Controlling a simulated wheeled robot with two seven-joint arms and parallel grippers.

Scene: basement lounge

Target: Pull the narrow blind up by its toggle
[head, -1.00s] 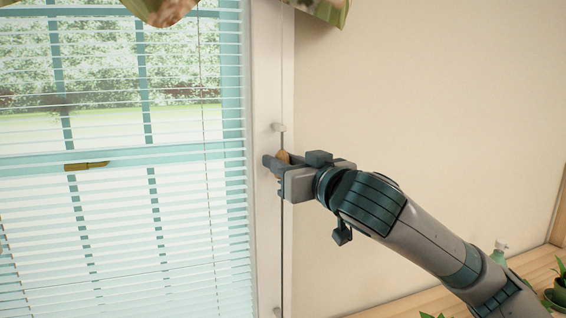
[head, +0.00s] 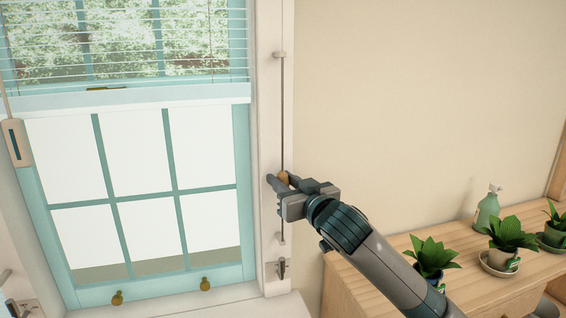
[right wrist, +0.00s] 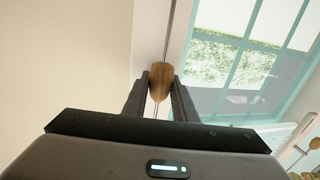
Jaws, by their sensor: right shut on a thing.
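The narrow blind (head: 130,99) hangs over the upper part of the teal-framed window in the head view, its bottom rail above the lower panes. The wooden toggle (head: 284,177) sits on a thin vertical cord (head: 282,110) on the white trim to the right of the window. My right gripper (head: 281,187) is shut on the toggle, which is partly hidden by the fingers. The right wrist view shows the brown toggle (right wrist: 161,80) between the two fingers, with the cord running through it. My left gripper is not in view.
The cord runs between an upper bracket (head: 280,54) and a lower bracket (head: 282,240); a metal cleat (head: 281,269) sits below. A wooden cabinet (head: 400,248) at right bears potted plants (head: 432,257) and a spray bottle (head: 487,210). The wall above it is bare.

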